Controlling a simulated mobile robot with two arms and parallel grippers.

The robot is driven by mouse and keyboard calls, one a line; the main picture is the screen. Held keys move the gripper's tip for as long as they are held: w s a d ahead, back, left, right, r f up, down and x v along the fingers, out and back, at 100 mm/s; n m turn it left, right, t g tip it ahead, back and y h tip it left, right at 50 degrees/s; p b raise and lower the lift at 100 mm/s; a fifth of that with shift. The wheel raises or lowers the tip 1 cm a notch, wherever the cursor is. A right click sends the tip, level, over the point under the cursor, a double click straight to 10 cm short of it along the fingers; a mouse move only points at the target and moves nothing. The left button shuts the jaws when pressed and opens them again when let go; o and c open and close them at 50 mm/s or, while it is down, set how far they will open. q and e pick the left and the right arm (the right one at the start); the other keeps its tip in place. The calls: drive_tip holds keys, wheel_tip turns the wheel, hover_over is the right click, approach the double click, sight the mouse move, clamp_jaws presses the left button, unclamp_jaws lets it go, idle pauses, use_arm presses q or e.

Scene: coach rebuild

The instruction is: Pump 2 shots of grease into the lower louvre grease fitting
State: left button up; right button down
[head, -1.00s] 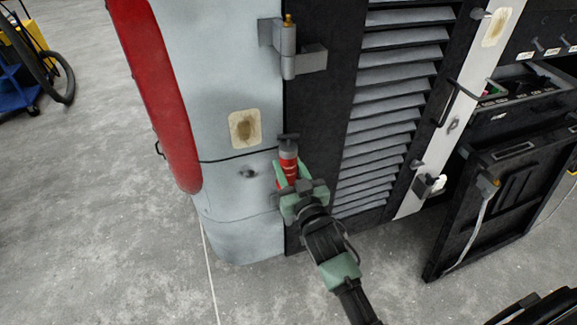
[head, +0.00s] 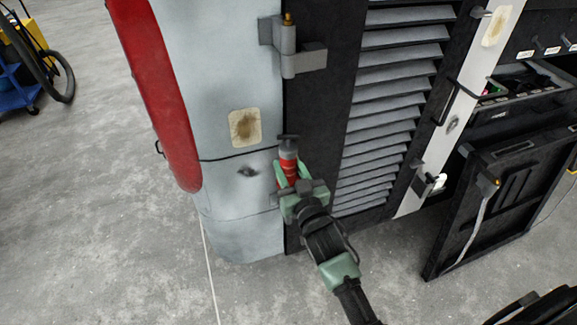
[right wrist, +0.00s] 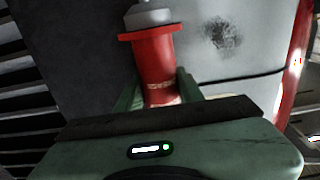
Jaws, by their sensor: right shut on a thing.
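My right gripper (head: 289,182) is shut on a red grease gun (head: 288,163) at the lower edge of the black louvred door. The gun is roughly upright, with a grey top and a dark crossbar above it. In the right wrist view the red body (right wrist: 155,65) sits between the green fingers, and its grey upper end (right wrist: 148,15) runs out of the frame. A brass-tipped fitting (head: 288,19) shows on the upper hinge. I cannot make out the lower louvre fitting; whether the gun touches it cannot be told. My left gripper is not in view.
Grey louvres (head: 390,110) lie right of the gun, and the pale body panel (head: 225,180) with a red strip (head: 165,110) lies left. An open black panel (head: 500,210) stands at the right.

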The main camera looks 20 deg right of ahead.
sight(291, 157)
drive_tip(key=shift+f+b, duration=0.55)
drive_tip(key=shift+f, duration=0.4)
drive_tip(key=shift+r, duration=0.1)
idle(0.5)
drive_tip(key=shift+r+p, duration=0.85)
drive_tip(key=shift+p, duration=0.1)
drive_tip(key=shift+r, duration=0.25)
wheel_tip(291, 157, up, 5)
drive_tip(key=p, duration=0.5)
idle(0.3)
drive_tip(key=shift+s+d+p, duration=0.1)
drive_tip(key=shift+s+p, duration=0.8)
drive_tip(key=shift+s, duration=1.65)
drive_tip(key=shift+s+p, duration=0.35)
drive_tip(key=shift+s, duration=1.1)
